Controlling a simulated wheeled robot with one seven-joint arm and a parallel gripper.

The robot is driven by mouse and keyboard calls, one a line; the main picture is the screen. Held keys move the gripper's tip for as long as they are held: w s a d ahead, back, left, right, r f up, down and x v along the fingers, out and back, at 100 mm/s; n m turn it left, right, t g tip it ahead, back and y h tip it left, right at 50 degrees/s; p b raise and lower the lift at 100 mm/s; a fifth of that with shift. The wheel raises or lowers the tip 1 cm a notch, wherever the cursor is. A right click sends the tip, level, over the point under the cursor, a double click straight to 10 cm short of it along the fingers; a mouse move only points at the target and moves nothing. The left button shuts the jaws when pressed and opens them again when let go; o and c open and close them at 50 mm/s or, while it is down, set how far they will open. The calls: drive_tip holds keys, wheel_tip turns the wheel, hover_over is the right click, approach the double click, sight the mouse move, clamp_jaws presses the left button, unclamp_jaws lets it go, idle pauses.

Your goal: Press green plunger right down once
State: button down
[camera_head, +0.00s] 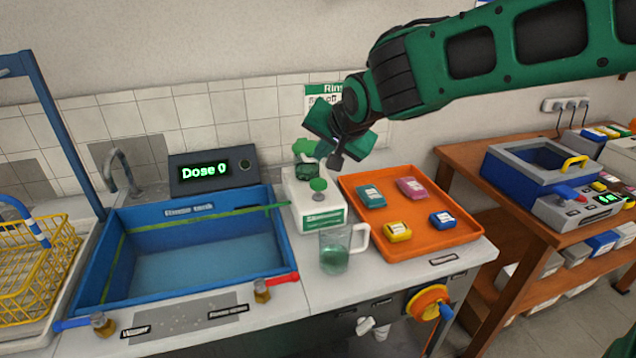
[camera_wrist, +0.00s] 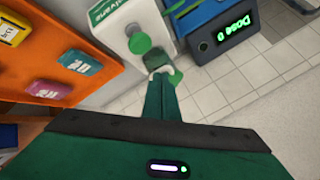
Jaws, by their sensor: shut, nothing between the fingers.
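A white dispenser (camera_head: 318,221) with a green label stands right of the blue tank. My gripper (camera_head: 337,162) is shut and empty, tip down, above and right of the dispenser. Contact cannot be told.
A glass mug (camera_head: 334,255) of green liquid stands in front of the dispenser. An orange tray (camera_head: 433,243) with small coloured packs lies to the right. The blue tank (camera_head: 275,250) is at left, with a display (camera_head: 213,172) reading "Dose 0" behind it.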

sight(318, 181)
drive_tip(key=shift+f, duration=2.1)
drive_tip(key=shift+s+f, duration=0.15)
drive_tip(key=shift+f, duration=1.35)
idle(1.7)
idle(0.4)
drive_tip(key=shift+r, duration=1.55)
drive_tip(key=shift+r, duration=2.5)
